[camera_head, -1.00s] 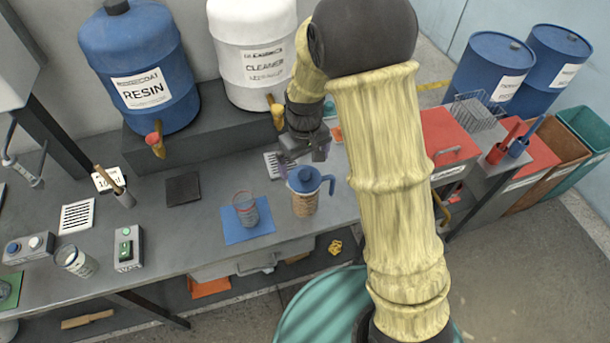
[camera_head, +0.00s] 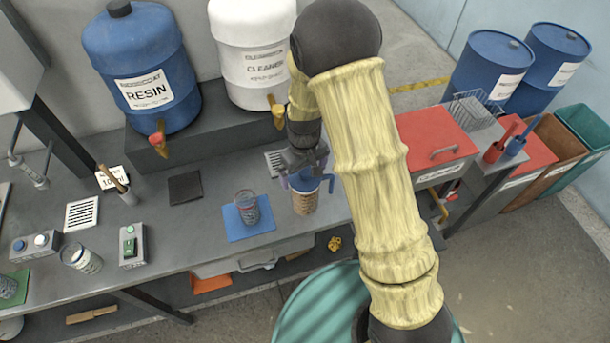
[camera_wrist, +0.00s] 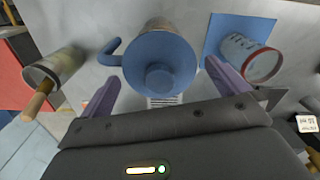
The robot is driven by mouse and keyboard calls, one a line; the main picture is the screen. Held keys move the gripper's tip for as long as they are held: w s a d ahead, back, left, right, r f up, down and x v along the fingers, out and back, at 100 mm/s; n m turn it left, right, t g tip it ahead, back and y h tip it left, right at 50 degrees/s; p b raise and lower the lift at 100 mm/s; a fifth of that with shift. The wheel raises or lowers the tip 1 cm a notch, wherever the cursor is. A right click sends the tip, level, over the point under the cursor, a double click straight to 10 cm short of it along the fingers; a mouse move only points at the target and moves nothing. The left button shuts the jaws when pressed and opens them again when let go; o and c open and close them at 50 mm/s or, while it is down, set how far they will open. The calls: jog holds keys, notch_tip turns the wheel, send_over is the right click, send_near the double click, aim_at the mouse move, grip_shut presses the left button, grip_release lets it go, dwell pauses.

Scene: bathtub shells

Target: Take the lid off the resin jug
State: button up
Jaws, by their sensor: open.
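The resin jug (camera_head: 305,203) stands on the grey bench, a tan-bodied jug with a blue handle at its right side in the head view. Its blue lid (camera_wrist: 160,65) with a round knob is on top and shows in the wrist view. My gripper (camera_head: 306,178) is at the jug's top in the head view and covers part of the lid. In the wrist view its two purple fingers are apart, one on each side of the lid's near part, with gaps between them and the lid. Nothing is held.
A clear cup (camera_head: 246,206) stands on a blue mat (camera_head: 262,227) left of the jug. A container with a wooden-handled tool (camera_wrist: 48,72) is at the left in the wrist view. The blue resin drum (camera_head: 145,75) and white cleaner drum (camera_head: 250,55) stand behind.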

aim_at(304, 171)
dwell(0.3)
jog(key=c, duration=0.9)
jog(key=shift+r, duration=0.15)
notch_tip(304, 171, up, 10)
jog(key=shift+f+b, duration=0.1)
jog(key=shift+b, duration=1.15)
